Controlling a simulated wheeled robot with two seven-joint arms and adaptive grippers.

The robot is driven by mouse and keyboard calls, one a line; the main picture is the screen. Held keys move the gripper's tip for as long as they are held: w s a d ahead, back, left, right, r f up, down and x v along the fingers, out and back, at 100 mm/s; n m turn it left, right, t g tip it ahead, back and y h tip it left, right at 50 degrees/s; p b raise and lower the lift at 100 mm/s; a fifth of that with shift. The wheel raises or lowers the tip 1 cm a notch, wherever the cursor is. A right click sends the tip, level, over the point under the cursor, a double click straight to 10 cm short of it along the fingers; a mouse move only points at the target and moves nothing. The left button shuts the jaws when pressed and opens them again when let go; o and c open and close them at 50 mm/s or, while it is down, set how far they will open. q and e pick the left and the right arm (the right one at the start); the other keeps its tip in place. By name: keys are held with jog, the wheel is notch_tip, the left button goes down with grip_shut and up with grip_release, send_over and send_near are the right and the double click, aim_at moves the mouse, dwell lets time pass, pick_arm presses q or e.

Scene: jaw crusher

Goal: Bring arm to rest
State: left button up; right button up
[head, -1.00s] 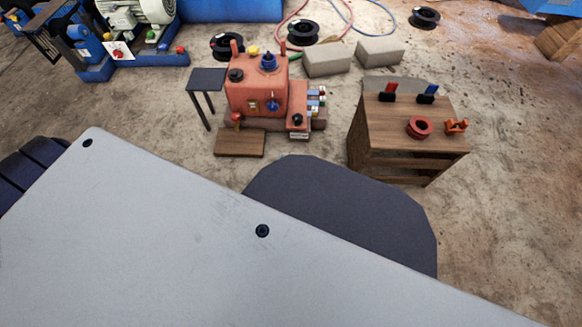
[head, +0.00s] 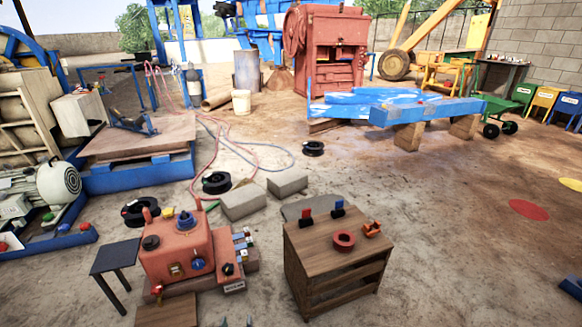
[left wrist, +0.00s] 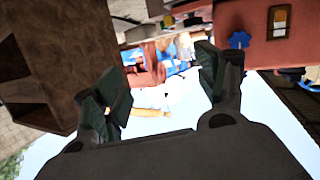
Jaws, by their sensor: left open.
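My left gripper shows only as fingertips at the bottom edge of the head view (head: 237,322), in front of the gap between the orange control box (head: 178,250) and the wooden cabinet (head: 335,262). In the left wrist view my left gripper (left wrist: 160,80) is open, with nothing between its two dark fingers. That view is upside down, with the brown cabinet (left wrist: 60,55) at the left and the red control box (left wrist: 262,30) at the right, both apart from the fingers. My right gripper is not in view.
The cabinet top holds a red ring (head: 344,241), an orange part (head: 371,229) and two small clips. A small dark table (head: 115,256) stands left of the box. Grey blocks (head: 244,202) and black reels (head: 216,182) lie behind.

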pick_arm(q)
jog(key=s+d+r+m+g+h, duration=0.4)
jog(key=d+r+m+g+h, duration=0.15)
jog(key=d+r, duration=0.45)
jog(key=s+a+r+n+g+y, duration=0.2)
jog(key=s+a+r+g+y, duration=0.2)
jog(key=s+a+r, duration=0.7)
jog(key=s+r+g+p, duration=0.1)
jog(key=s+r+g, duration=0.1)
jog(key=s, duration=0.1)
jog(key=shift+s+a, duration=0.35)
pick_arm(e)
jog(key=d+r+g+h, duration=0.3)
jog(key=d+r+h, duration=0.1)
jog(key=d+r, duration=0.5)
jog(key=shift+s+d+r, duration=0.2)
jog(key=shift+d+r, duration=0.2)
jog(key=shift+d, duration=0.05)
pick_arm(q)
jog(key=shift+w+f+y+p, duration=0.2)
jog(key=shift+w+y+p, duration=0.1)
jog(key=shift+p, duration=0.6)
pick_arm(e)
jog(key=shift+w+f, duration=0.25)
